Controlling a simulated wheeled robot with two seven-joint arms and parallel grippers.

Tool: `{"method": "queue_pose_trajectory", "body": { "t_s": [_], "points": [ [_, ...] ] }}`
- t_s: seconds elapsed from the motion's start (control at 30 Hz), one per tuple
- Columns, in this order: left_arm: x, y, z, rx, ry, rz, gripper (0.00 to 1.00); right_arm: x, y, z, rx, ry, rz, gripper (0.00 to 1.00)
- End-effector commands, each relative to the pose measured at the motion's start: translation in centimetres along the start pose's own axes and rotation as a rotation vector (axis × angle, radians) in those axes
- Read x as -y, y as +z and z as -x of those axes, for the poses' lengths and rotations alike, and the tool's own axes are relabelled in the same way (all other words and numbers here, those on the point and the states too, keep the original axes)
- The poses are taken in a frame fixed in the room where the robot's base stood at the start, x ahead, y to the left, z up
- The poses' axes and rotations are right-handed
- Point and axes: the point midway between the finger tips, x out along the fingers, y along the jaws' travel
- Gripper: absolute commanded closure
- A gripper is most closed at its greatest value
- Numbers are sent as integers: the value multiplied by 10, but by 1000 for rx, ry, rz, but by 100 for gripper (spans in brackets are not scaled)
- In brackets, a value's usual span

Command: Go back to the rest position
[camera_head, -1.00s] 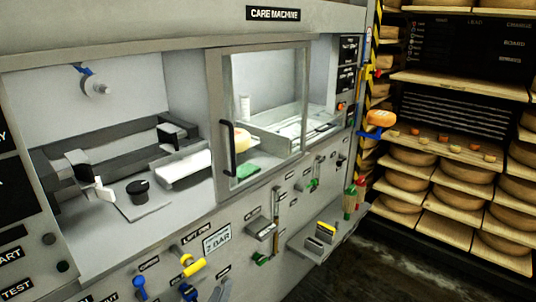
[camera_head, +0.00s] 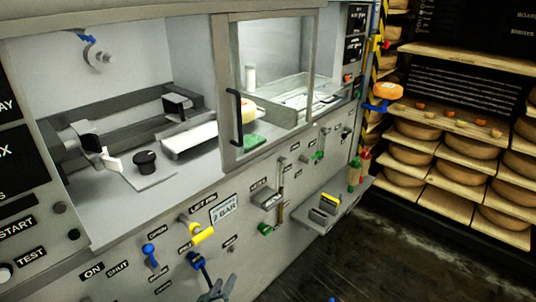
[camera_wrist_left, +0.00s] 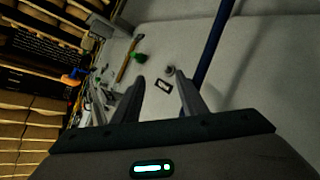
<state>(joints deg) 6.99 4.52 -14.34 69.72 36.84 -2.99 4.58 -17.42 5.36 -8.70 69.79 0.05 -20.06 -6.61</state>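My left gripper (camera_head: 222,286) shows at the bottom of the head view, in front of the lower panel of the care machine (camera_head: 300,195). In the left wrist view its two fingers (camera_wrist_left: 161,80) stand apart with nothing between them, so it is open and empty. The panel and a blue rod (camera_wrist_left: 213,48) lie beyond the fingers there. My right gripper is not in view.
Blue (camera_head: 151,253) and yellow (camera_head: 202,233) handles stick out from the panel near my left gripper. A small shelf (camera_head: 320,222) juts out to the right. Racks of cheese wheels (camera_head: 471,155) stand at the right. Bare floor (camera_head: 400,255) lies at the lower right.

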Motion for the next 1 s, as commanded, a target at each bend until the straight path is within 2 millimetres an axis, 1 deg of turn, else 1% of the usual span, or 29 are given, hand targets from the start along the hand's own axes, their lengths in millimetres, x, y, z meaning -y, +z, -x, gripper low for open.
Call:
{"method": "queue_pose_trajectory", "body": {
  "t_s": [0.2, 0.6, 0.7, 0.77, 0.87, 0.97, 1.0],
  "points": [
    [2, 6, 0, 19, -2, -11, 61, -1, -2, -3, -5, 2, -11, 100],
    [2, 8, 0, 21, -3, -13, 61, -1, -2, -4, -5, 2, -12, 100],
    [5, 13, 2, 28, -8, -20, 61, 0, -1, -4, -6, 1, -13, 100],
    [9, 20, 6, 37, -15, -29, 61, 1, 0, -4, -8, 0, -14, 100],
    [21, 42, 17, 64, -35, -58, 61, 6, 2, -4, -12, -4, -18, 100],
    [38, 74, 36, 108, -63, -104, 61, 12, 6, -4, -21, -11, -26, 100],
    [46, 90, 45, 130, -76, -128, 61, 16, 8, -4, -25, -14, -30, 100]
  ]
}}
